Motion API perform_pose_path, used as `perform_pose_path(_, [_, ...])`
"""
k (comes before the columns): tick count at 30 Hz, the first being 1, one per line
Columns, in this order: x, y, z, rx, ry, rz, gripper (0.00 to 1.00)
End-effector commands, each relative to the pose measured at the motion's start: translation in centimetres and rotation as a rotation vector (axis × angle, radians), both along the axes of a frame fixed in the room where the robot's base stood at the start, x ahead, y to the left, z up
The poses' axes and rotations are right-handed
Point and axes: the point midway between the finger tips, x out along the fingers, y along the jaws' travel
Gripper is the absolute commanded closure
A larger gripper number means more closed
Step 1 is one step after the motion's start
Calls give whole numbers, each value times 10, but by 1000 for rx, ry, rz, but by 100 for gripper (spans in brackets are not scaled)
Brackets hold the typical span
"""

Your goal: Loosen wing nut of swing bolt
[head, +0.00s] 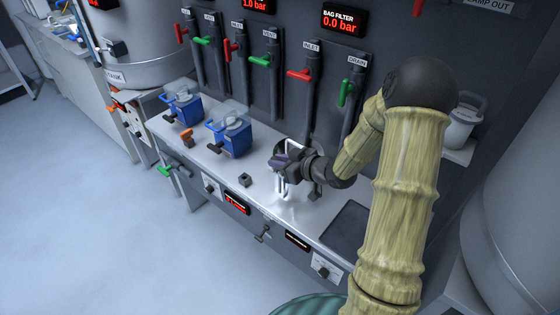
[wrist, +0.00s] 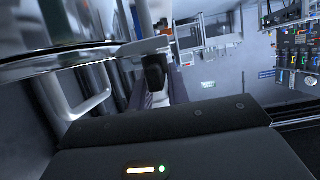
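My gripper (head: 282,163) is at a shiny metal vessel (head: 287,188) on the bench and hides much of it. In the wrist view, the vessel's round lid rim (wrist: 60,62) fills the upper left. The greyish finger parts of my gripper (wrist: 156,94) show on both sides of the dark nut. Whether they press on it cannot be told.
Two blue units (head: 183,106) (head: 230,137) and a small dark block (head: 245,180) stand on the bench left of my gripper. Pipes with red and green valve handles (head: 300,74) line the panel behind. A dark flat plate (head: 347,226) lies to the right.

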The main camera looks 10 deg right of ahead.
Motion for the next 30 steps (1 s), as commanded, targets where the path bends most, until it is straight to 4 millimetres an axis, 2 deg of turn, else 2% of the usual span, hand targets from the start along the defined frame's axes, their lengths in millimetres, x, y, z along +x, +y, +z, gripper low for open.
perform_pose_path(1, [0,0,0,0,0,0,93])
perform_pose_path(2, [0,0,0,0,0,0,99])
perform_pose_path(3, [0,-1,0,0,0,-1,100])
perform_pose_path(11, [0,-2,2,1,1,16,100])
perform_pose_path(21, [1,-2,6,1,0,164,100])
perform_pose_path(30, [1,-2,2,0,-2,255,100])
